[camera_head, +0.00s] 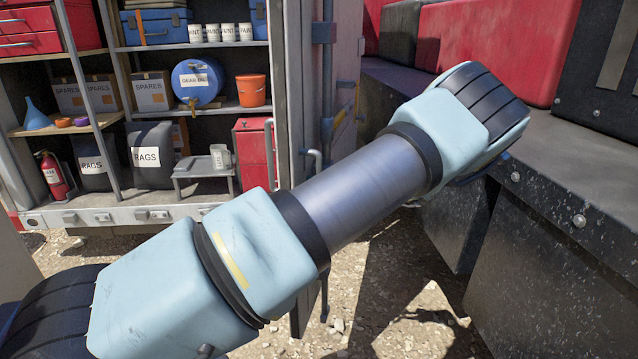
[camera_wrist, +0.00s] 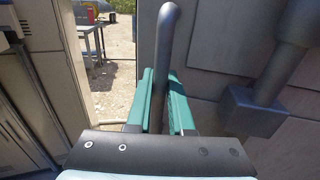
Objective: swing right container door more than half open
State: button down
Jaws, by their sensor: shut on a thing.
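The right container door (camera_head: 345,45) shows in the head view as a grey panel seen at a steep angle, standing out from the container opening. An upright bar with brackets runs along it. In the wrist view the grey door (camera_wrist: 215,45) fills the right side. My gripper (camera_wrist: 162,78) has its green fingers closed around the upright grey door handle (camera_wrist: 168,35), whose curved top rises above the fingers. In the head view my arm crosses in front of the door's middle, and the gripper is hidden.
The container (camera_head: 120,213) is open at left, with shelves of boxes, cans, a blue drum (camera_head: 198,80) and an orange bucket (camera_head: 251,90). A dark bench-like block (camera_head: 560,240) bounds the right. Gravel ground (camera_head: 385,285) shows between. Pale cabinets (camera_wrist: 30,100) stand left in the wrist view.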

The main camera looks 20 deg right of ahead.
jog(key=shift+d, duration=0.1)
jog(key=c, duration=0.8)
grip_release()
jog(key=b+v, duration=0.4)
jog(key=v, duration=0.6)
jog(key=shift+d, duration=0.35)
jog(key=shift+s, duration=0.15)
